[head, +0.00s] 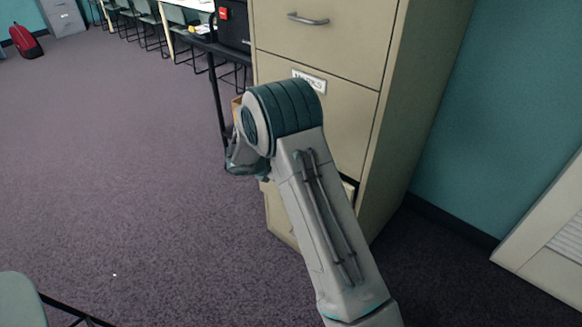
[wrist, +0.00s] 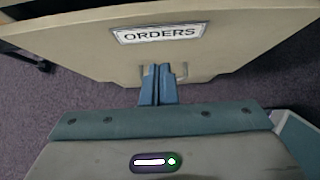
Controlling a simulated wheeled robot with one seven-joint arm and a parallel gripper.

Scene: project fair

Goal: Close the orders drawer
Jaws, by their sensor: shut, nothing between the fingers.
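The orders drawer (wrist: 220,55) fills the upper part of the wrist view, its beige front carrying a white ORDERS label (wrist: 160,33). Its handle (wrist: 183,72) shows on both sides of my fingers, below the label. My gripper (wrist: 158,72) is shut and empty, with its fingertips at the handle and close to the drawer front; I cannot tell whether they touch. In the head view the beige filing cabinet (head: 415,110) stands behind my arm. A dark gap beside my forearm suggests that the lower drawer is out. My arm hides most of that drawer and my fingers there.
An upper drawer (head: 320,45) with a grey handle is flush with the cabinet. A dark table (head: 215,85) stands close at the cabinet's left. A chair (head: 20,300) is at the lower left. The carpet (head: 130,180) between is clear. A teal wall is on the right.

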